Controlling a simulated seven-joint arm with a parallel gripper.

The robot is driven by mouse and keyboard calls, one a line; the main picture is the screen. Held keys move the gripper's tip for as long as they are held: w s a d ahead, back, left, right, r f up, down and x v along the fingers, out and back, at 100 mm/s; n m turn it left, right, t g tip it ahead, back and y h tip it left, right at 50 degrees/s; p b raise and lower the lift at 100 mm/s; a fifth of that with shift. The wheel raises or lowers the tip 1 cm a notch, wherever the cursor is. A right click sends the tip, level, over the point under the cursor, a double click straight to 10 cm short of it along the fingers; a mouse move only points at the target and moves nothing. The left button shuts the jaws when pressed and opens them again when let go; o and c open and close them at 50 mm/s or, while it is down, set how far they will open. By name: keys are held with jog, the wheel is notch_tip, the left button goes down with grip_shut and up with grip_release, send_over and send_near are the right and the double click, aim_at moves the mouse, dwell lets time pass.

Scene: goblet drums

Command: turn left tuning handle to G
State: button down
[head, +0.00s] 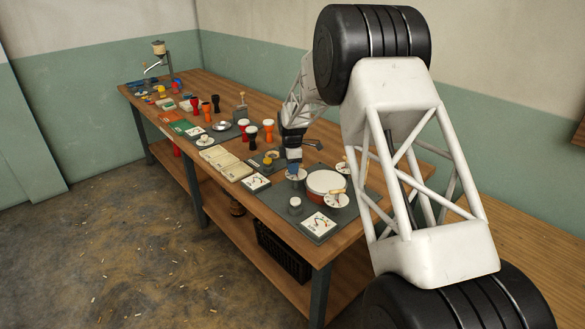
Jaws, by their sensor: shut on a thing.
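A red drum (318,190) with a pale head lies on a dark grey mat (272,195) at the near end of the bench. Small round white dials stand around it: a left dial (297,178), a front right dial (337,201) with an orange handle, and a back right dial (343,168). My gripper (294,169) points down over the left dial, with its fingers shut on the left tuning handle. The fingers hide most of that handle. The letters on the dial are too small to read, so I cannot tell where the handle points.
A card with a gauge drawing (319,224) and a small white cup (295,204) lie in front of the drum. Another card (256,183) and an open book (225,163) lie to the left. Several goblet drums (251,134) stand farther back.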

jog(key=c, duration=1.1)
grip_release()
jog(key=shift+r, duration=0.1)
jog(key=shift+w+r, duration=0.15)
jog(key=shift+r, duration=1.8)
jog(key=shift+w+r, duration=0.1)
jog(key=shift+r, duration=1.8)
